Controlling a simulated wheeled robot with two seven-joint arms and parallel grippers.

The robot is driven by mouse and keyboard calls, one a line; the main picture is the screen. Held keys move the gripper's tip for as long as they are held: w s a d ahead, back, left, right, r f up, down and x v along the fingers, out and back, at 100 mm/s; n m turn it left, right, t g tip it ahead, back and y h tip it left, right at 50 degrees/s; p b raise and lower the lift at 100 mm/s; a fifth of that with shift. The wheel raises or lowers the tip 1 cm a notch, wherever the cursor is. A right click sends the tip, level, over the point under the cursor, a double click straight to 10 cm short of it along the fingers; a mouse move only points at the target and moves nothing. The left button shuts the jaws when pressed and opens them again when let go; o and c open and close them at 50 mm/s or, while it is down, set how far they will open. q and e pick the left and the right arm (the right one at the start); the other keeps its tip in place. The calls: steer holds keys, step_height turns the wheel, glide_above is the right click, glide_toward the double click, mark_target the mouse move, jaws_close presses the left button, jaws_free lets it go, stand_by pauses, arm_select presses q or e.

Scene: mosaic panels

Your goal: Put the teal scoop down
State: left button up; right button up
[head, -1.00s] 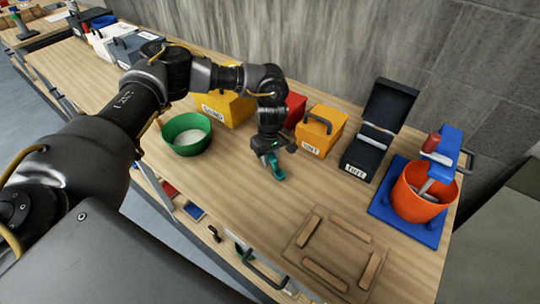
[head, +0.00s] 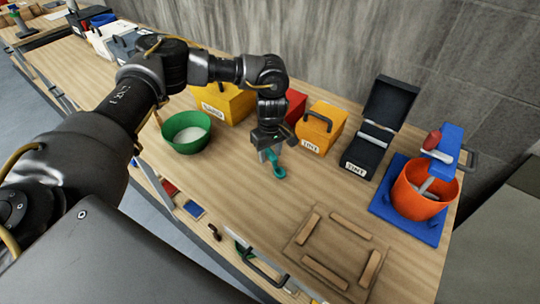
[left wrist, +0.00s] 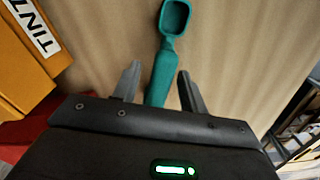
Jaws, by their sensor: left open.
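The teal scoop (head: 277,165) lies on the wooden bench top, in front of the yellow boxes. In the left wrist view the scoop (left wrist: 163,75) has its bowl pointing away and its handle running back between my fingers. My left gripper (head: 268,157) is over the handle end in the head view. In the left wrist view my left gripper (left wrist: 157,82) is open, its two fingers apart on either side of the handle, with gaps showing. The far end of the handle is hidden by the gripper body. My right gripper is not in view.
A green bowl (head: 173,147) of white material stands left. Behind are a yellow box (head: 313,139), a red box (head: 297,101) and an open black case (head: 366,152). An orange bucket (head: 407,206) stands on a blue base at right. A wooden frame (head: 303,232) lies in front; bench between is clear.

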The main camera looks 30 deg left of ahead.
mark_target(270, 152)
arm_select(q)
step_height(270, 152, up, 10)
steer(key=b, duration=0.1)
steer(key=shift+r+b, duration=0.25)
steer(key=shift+b, duration=0.15)
steer(key=shift+s, duration=0.1)
